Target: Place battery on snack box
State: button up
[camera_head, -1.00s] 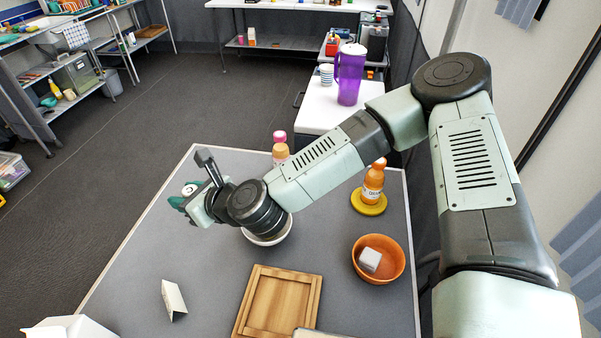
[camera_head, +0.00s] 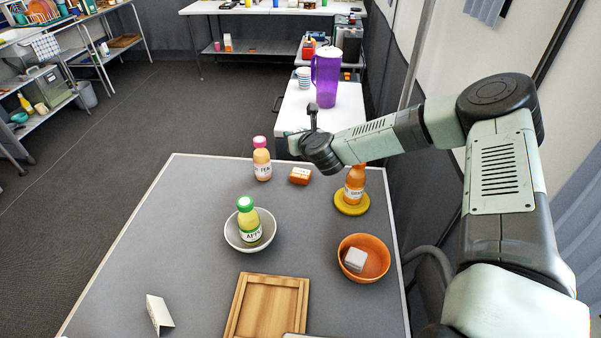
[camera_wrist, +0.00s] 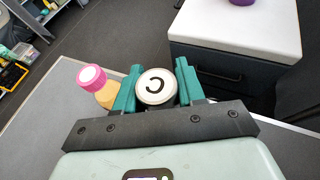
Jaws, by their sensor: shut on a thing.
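My gripper (camera_head: 291,143) is above the far edge of the grey table. In the wrist view its green fingers (camera_wrist: 157,90) are shut on the battery (camera_wrist: 155,86), whose round pale end with a black "C" faces the camera. In the head view the battery cannot be made out. The snack box (camera_head: 300,176), a small orange box with a pale top, lies on the table just below my gripper in the head view. It does not show in the wrist view, where my gripper may hide it.
A pink-capped bottle (camera_head: 262,160) stands close left of the box. An orange bottle (camera_head: 354,187) stands on a yellow dish (camera_head: 352,203) to the right. A white bowl (camera_head: 233,238) holds a green-capped bottle (camera_head: 248,222). An orange bowl (camera_head: 372,243) and wooden tray (camera_head: 239,306) are nearer.

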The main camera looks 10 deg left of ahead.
send_over(299, 170)
notch_tip(299, 170, down, 6)
jog(key=shift+w+r, duration=0.15)
jog(key=shift+r, duration=0.1)
jog(key=shift+a+f, duration=0.1)
jog(key=shift+f, duration=2.15)
jog(key=shift+f, duration=0.1)
jog(key=o, duration=1.1)
jog(key=shift+v, duration=2.1)
jog(key=shift+a, duration=0.1)
